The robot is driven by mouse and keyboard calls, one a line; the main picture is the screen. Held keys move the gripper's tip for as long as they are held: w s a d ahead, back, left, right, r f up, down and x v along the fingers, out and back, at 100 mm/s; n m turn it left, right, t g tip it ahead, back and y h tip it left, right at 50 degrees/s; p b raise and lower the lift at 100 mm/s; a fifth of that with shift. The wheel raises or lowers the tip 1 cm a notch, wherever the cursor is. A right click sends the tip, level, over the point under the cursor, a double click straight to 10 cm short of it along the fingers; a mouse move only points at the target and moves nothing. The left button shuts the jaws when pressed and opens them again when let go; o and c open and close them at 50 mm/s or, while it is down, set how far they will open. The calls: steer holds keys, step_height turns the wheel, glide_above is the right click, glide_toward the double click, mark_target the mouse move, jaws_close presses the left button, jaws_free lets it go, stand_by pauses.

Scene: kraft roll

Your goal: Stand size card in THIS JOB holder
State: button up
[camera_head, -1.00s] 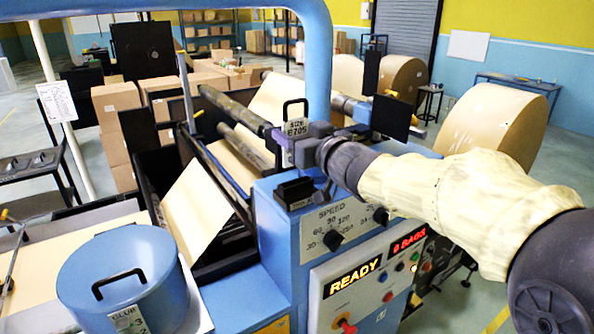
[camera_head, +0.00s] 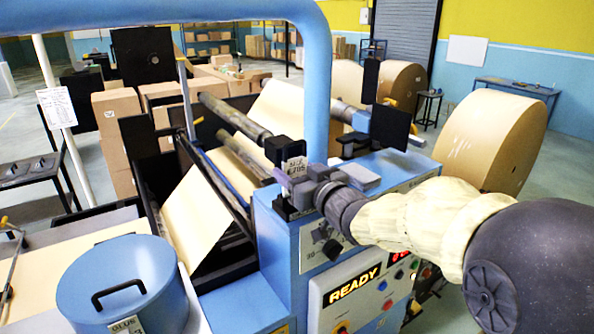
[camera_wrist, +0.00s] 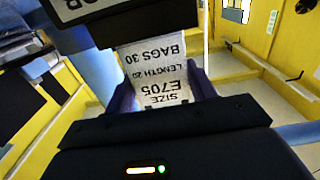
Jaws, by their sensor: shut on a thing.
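My gripper (camera_head: 290,182) is shut on the size card (camera_head: 296,167), a white card with "SIZE E705" in black. In the wrist view, the card (camera_wrist: 160,72) appears upside down between the purple fingers, with its "BAGS 30" end against a black block. In the head view, the card looks about upright, directly over the small black holder (camera_head: 288,206) on the blue machine top. The gripper and card hide most of the holder. I cannot tell whether the card's lower edge is inside the slot or just above it. No THIS JOB label is readable.
The blue machine's panel (camera_head: 365,285) with its READY display lies below my arm. A blue glue pot (camera_head: 120,290) stands at the left front. A blue frame tube (camera_head: 317,90) rises close behind the gripper. Large kraft rolls (camera_head: 490,140) stand at the right.

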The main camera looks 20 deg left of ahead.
steer(key=shift+f, duration=0.1)
steer(key=o, duration=1)
steer(key=shift+s+d+b, duration=0.3)
steer(key=shift+d+b, duration=0.1)
steer(key=shift+d, duration=0.05)
steer(key=b+v, duration=0.3)
steer(key=v, duration=0.8)
steer(key=shift+b, duration=0.4)
